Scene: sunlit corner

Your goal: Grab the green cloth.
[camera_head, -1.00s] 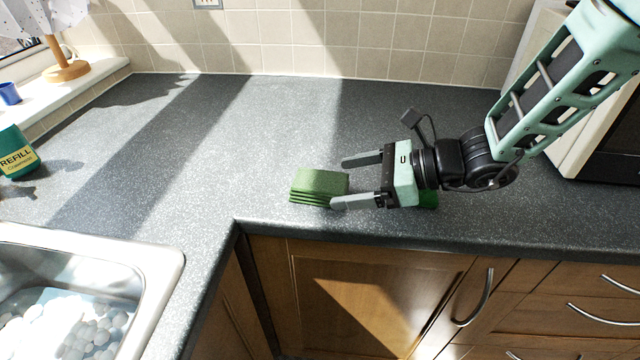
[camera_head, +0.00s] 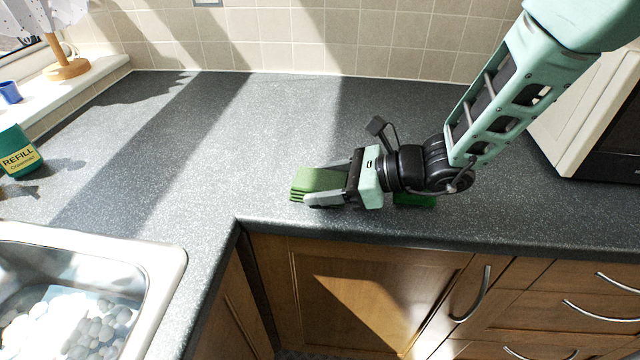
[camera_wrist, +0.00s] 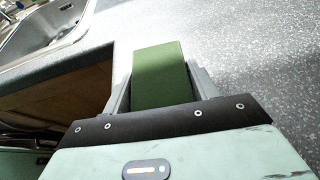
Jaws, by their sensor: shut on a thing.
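The green cloth (camera_head: 318,180) is a folded, layered stack lying on the grey worktop near its front edge. My gripper (camera_head: 328,185) is around it from the right, shut on it with one finger along each side. In the wrist view the cloth (camera_wrist: 162,75) lies between the two fingers of my gripper (camera_wrist: 160,85). The cloth's right end is hidden by my gripper in the head view.
Another green object (camera_head: 415,201) lies partly hidden behind my wrist. A sink (camera_head: 150,262) with pale round things is at lower left. A green refill container (camera_head: 18,152) stands at far left. The worktop (camera_head: 260,120) behind the cloth is clear.

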